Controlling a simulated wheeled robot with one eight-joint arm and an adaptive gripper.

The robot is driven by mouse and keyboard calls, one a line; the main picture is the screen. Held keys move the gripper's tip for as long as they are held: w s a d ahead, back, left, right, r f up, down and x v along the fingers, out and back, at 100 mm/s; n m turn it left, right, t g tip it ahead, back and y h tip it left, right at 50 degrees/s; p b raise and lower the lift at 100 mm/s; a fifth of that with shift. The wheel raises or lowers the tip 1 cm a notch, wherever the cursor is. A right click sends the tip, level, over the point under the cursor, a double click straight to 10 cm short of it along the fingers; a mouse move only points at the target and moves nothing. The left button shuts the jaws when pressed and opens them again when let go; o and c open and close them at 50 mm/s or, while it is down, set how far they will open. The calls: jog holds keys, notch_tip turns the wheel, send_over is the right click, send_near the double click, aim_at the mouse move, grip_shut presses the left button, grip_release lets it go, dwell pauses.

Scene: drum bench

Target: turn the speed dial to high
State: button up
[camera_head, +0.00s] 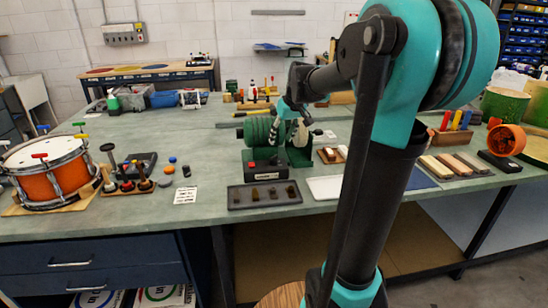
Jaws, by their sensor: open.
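A green drum-shaped machine (257,131) stands mid-bench, its green base (299,156) to the right. In front of it is a small dark control box (266,170) with a red top part and a pale label on its front. I cannot make out the speed dial or its setting; it is too small or hidden. My gripper (291,134) is at the machine's right part, above and behind the control box, pointing down. Its fingers are open and look empty. I cannot tell whether they touch the machine.
A dark tray (264,195) with small pieces lies in front of the control box. An orange drum (48,171) and a tool rack (127,183) stand left. Wooden bars (455,165) lie right. My arm hides part of the bench; green bench top (110,220) is clear front left.

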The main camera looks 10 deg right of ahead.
aim_at(273, 157)
jog(key=x, duration=1.1)
jog(key=shift+f, duration=0.25)
jog(key=shift+c, duration=0.6)
jog(key=c, duration=1)
jog(key=shift+m, duration=0.4)
jog(key=m+h, duration=0.1)
jog(key=m, duration=0.1)
jog(key=m+h, duration=0.1)
jog(key=m, duration=0.1)
jog(key=shift+a+m, duration=0.2)
jog(key=shift+m, duration=0.2)
jog(key=m+h, duration=0.2)
jog(key=m, duration=0.3)
jog(key=shift+a+m, duration=0.1)
jog(key=shift+m, duration=0.2)
